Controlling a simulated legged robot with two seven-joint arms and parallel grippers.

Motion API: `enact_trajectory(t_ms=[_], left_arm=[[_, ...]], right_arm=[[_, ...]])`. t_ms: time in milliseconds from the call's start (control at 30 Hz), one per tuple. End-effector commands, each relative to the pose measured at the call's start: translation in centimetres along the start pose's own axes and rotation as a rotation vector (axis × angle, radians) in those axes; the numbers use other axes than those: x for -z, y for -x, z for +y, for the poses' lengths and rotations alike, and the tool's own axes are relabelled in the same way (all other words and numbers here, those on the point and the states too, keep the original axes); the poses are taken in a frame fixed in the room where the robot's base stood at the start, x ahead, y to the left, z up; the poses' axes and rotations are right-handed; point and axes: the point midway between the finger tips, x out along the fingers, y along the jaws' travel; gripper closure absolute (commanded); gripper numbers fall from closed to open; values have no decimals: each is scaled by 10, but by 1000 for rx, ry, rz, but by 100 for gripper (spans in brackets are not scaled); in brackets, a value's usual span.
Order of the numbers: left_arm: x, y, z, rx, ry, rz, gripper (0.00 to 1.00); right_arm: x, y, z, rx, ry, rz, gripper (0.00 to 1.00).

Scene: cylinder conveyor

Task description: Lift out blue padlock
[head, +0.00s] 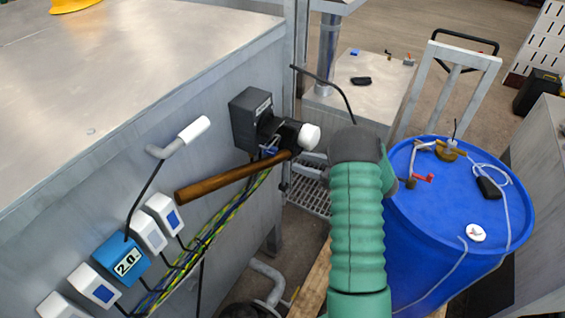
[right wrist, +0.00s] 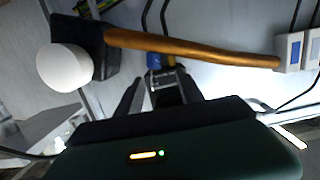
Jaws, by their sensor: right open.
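The blue padlock (head: 271,151) is a small blue patch below a dark box on the grey cabinet's side, partly hidden by a hammer. In the right wrist view the blue padlock (right wrist: 154,61) shows just beyond my fingertips, with small metal parts below it. My right gripper (right wrist: 160,88) is open, its two dark fingers on either side of these metal parts; I cannot tell whether they touch. In the head view my green-sleeved right arm reaches in, and the right gripper (head: 305,168) is mostly hidden and hard to make out. My left gripper is not in view.
A hammer (head: 235,177) with brown handle and white-faced head crosses in front of the dark box (head: 250,118). It is close to my fingers in the right wrist view (right wrist: 190,47). A blue barrel (head: 430,220) stands right of my arm. White-and-blue boxes (head: 163,214) line the cabinet.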

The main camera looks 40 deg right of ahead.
Motion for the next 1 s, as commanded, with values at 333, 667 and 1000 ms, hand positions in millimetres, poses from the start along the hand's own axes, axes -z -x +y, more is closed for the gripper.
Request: enact_trajectory(t_ms=[333, 667, 1000], left_arm=[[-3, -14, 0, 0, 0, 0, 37], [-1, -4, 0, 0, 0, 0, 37], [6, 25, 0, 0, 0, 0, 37]], right_arm=[[-3, 53, -5, -107, -87, 91, 70], [4, 50, -2, -170, -155, 168, 70], [18, -29, 13, -169, -154, 167, 70]])
